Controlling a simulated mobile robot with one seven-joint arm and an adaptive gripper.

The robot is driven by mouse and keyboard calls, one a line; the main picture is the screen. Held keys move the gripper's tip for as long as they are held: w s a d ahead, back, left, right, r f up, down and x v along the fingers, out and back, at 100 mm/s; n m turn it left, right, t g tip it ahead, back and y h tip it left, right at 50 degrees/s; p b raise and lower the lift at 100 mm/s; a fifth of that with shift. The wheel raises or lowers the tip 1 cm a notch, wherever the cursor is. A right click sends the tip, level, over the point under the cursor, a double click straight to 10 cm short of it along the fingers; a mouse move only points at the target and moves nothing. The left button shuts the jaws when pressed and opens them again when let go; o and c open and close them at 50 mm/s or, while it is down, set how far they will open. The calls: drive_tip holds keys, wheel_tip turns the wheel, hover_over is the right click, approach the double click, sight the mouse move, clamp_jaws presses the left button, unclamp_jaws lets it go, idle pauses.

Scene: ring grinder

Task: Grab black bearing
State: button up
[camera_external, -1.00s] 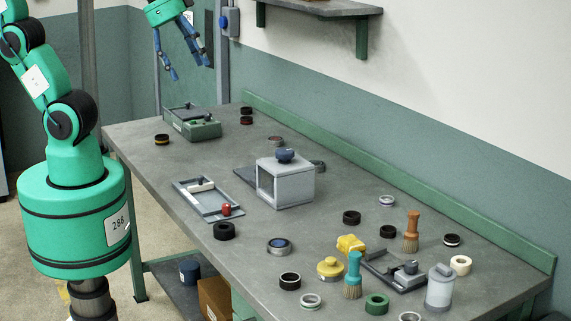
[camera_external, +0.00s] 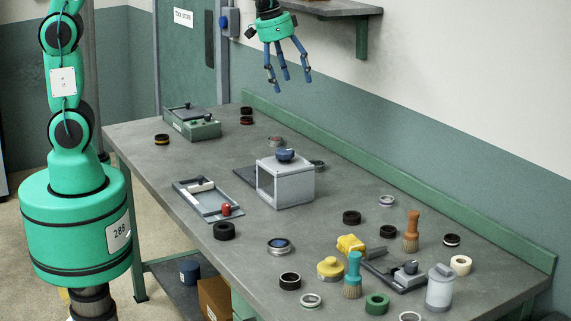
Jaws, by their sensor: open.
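Several black rings lie flat on the grey workbench (camera_external: 330,243), and I cannot tell which is the black bearing. One thick black ring (camera_external: 224,231) lies near the front edge, another (camera_external: 351,217) right of the grey box, and a smaller one (camera_external: 388,231) beside the orange brush. A black ring with a pale centre (camera_external: 289,281) is at the front, and another (camera_external: 452,240) at the right. Two dark rings (camera_external: 246,115) lie at the far end. My gripper (camera_external: 289,82) hangs high above the bench's far part, blue fingers spread open, empty and pointing down.
A grey box with a blue knob (camera_external: 286,183) stands mid-bench. A green case (camera_external: 191,122) is at the far left, a shallow frame tray (camera_external: 207,200) in front. Brushes (camera_external: 411,232), a grey canister (camera_external: 440,288) and a clamp fixture (camera_external: 395,272) crowd the right. A wall shelf (camera_external: 325,10) hangs above.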

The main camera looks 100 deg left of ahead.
drive_tip(key=a+f+n+g, duration=0.1)
drive_tip(key=a+f+n, duration=0.1)
drive_tip(key=a+f, duration=0.9)
drive_tip(key=a+f+n+b, duration=0.1)
drive_tip(key=a+f, duration=1)
drive_tip(key=a, duration=0.6)
drive_tip(key=shift+w+a+n+g+h+b, duration=0.15)
drive_tip(key=shift+a+n+g+h+b, duration=0.15)
drive_tip(key=shift+n+g, duration=0.1)
drive_tip(key=shift+d+f, duration=0.1)
drive_tip(key=b, duration=0.1)
hover_over(316, 163)
drive_tip(key=shift+s+d+f, duration=0.1)
drive_tip(key=shift+s+f, duration=0.05)
drive_tip(key=shift+f, duration=1.95)
drive_tip(key=shift+s+d+f, duration=0.1)
drive_tip(key=shift+f, duration=2)
drive_tip(key=shift+w+a+f+b, duration=0.1)
drive_tip(key=shift+f+b, duration=0.25)
drive_tip(key=shift+f, duration=0.95)
drive_tip(key=shift+w+a+f+b, duration=0.1)
drive_tip(key=shift+f+b, duration=0.2)
drive_tip(key=shift+f, duration=1)
drive_tip(key=shift+c, duration=0.3)
